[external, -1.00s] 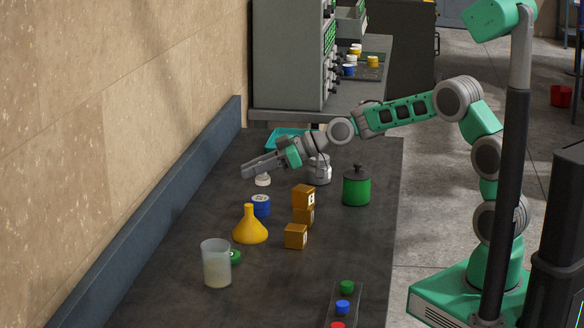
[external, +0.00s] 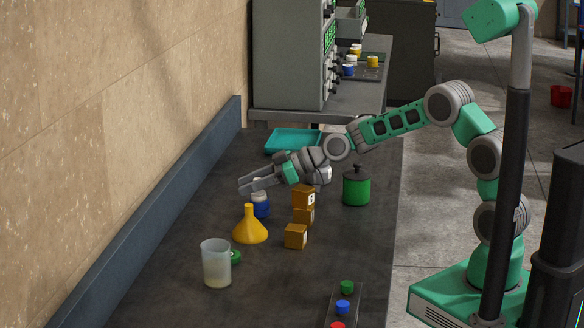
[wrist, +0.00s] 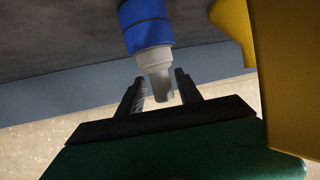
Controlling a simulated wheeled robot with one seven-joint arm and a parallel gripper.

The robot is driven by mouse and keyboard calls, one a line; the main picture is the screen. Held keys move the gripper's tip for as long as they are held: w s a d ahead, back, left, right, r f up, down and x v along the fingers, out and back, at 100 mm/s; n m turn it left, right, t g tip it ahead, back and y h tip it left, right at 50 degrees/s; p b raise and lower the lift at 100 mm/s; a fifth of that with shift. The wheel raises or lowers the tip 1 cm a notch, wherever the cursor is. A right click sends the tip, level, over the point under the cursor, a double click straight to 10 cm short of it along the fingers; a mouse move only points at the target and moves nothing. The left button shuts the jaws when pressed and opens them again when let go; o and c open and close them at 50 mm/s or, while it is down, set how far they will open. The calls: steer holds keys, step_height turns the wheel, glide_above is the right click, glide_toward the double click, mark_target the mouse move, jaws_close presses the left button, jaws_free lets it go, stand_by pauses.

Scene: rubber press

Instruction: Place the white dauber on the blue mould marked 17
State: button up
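The white dauber (external: 259,197) stands on top of the blue mould (external: 261,210), just behind the yellow funnel. In the wrist view the dauber (wrist: 153,58) shows with its base against the end of the blue mould (wrist: 148,30). The mould's mark cannot be read, as the dauber covers its top. My gripper (external: 242,186) is low over the mould and dauber. In the wrist view my gripper (wrist: 158,84) is open, its fingers on either side of the dauber's narrow end with a gap showing at each side.
The yellow funnel (external: 250,227) stands close in front of the mould. Stacked orange blocks (external: 303,197) and a green canister (external: 356,188) stand to the right. A clear beaker (external: 216,263) is nearer the camera. A teal tray (external: 292,141) lies behind my arm.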

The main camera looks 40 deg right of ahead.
steer(key=shift+r+p, duration=0.25)
steer(key=shift+p, duration=0.05)
steer(key=b+v, duration=0.1)
steer(key=v, duration=1.1)
steer(key=shift+b, duration=0.35)
